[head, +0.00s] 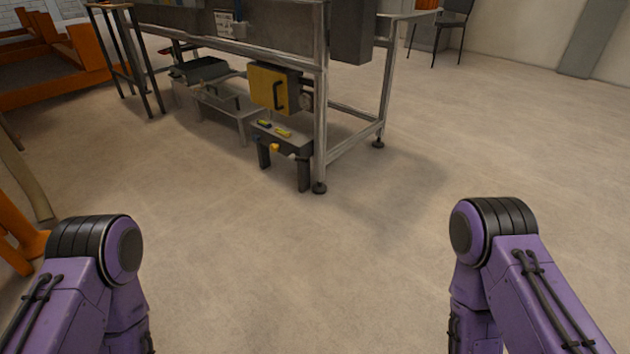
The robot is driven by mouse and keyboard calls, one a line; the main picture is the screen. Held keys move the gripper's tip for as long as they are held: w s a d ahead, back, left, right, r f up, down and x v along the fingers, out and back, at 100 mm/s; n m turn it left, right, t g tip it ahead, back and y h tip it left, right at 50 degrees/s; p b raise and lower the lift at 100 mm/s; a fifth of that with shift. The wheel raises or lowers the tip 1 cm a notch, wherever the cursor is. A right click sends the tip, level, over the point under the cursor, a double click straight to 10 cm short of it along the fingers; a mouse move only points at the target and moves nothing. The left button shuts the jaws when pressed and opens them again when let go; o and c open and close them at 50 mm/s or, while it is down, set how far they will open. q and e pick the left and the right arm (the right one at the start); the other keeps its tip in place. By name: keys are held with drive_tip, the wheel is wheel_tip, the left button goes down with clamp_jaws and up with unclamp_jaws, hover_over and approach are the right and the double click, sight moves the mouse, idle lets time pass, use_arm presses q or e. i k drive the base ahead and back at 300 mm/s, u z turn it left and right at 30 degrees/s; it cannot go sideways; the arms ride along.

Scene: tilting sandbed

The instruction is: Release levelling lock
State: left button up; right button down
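A grey metal bench frame (320,100), which looks like the sandbed stand, is ahead of me at the top centre. A yellow box with a dark handle (268,88) hangs under its near corner. Below the box, a small dark stand (290,146) carries small yellow parts (283,132). I cannot tell which part is the levelling lock. My two purple arms come in from the lower left and lower right, well short of the bench. Both grippers are out of the picture.
A low grey bench with dark trays (215,95) is under the frame. Orange beams (90,55) and an orange part (20,240) are at the left. A dark chair (452,25) is at the back right. The floor between me and the bench is clear.

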sight(298, 159)
drive_tip(key=u, duration=0.35)
drive_tip(key=i, duration=1.2)
drive_tip(key=z, duration=0.1)
